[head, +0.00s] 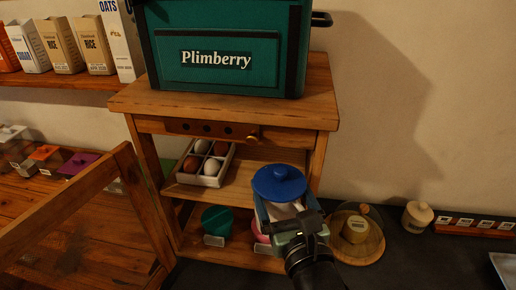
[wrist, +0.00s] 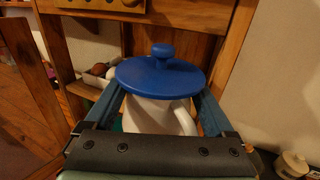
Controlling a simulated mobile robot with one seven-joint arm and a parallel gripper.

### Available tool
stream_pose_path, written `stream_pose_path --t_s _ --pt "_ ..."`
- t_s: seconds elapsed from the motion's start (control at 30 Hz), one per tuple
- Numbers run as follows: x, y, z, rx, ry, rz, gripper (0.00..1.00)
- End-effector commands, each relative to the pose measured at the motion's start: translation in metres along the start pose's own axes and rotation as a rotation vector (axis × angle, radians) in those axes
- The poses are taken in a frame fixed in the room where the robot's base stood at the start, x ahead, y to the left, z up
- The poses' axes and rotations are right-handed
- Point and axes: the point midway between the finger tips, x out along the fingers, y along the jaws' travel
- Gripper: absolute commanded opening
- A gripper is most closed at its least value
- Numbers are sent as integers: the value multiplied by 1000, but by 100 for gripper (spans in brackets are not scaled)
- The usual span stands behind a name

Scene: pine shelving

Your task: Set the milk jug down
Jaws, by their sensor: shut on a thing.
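The milk jug is white with a round blue lid (head: 279,184) and a knob on top. In the wrist view its white body (wrist: 150,115) stands upright between my fingers, with a handle at its right. My gripper (head: 286,210) is shut on the jug; in the wrist view its two blue fingers lie along both sides of the body. The jug is in front of the right side of the wooden shelf unit (head: 225,104). Its base is hidden, so I cannot tell whether it touches anything.
An egg tray (head: 205,179) is on the middle shelf. A teal bowl (head: 217,220) and a partly hidden pink item (head: 261,232) are on the bottom shelf. A round board (head: 370,245) with a small jar (head: 356,230) lies right of my gripper. A lidded pot (head: 417,218) stands farther right. A green Plimberry box (head: 225,48) tops the unit.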

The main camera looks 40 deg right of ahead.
Motion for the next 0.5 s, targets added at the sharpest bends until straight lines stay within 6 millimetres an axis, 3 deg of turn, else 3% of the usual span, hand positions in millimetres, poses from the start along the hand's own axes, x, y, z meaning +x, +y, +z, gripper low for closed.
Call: stream_pose_path --t_s 0.03,0.3,0.5 --pt "13 0 8 2 -11 0 0" --pt "71 0 6 2 -10 -1 0" --pt "94 0 4 1 -9 -1 0"
